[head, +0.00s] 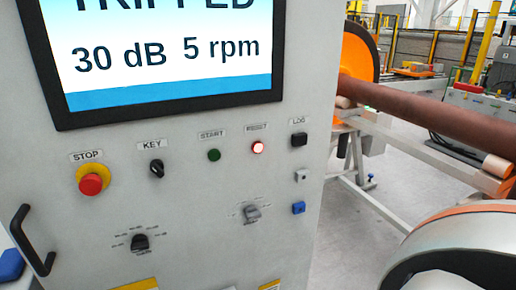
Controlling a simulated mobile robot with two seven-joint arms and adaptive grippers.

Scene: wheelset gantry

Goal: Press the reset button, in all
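The screen (165,60) above reads "TRIPPED", partly cut off, with "30 dB" and "5 rpm". One of my arm links, white and grey with an orange band, shows at the lower right, apart from the buttons in the picture. Neither gripper is in view.
A red STOP button (91,183) on a yellow ring, a black key switch (156,170), a LOG button (299,139) and two rotary knobs share the panel. A black handle (32,240) juts out at left. A brown axle (430,110) and an orange wheel (357,60) stand behind right.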

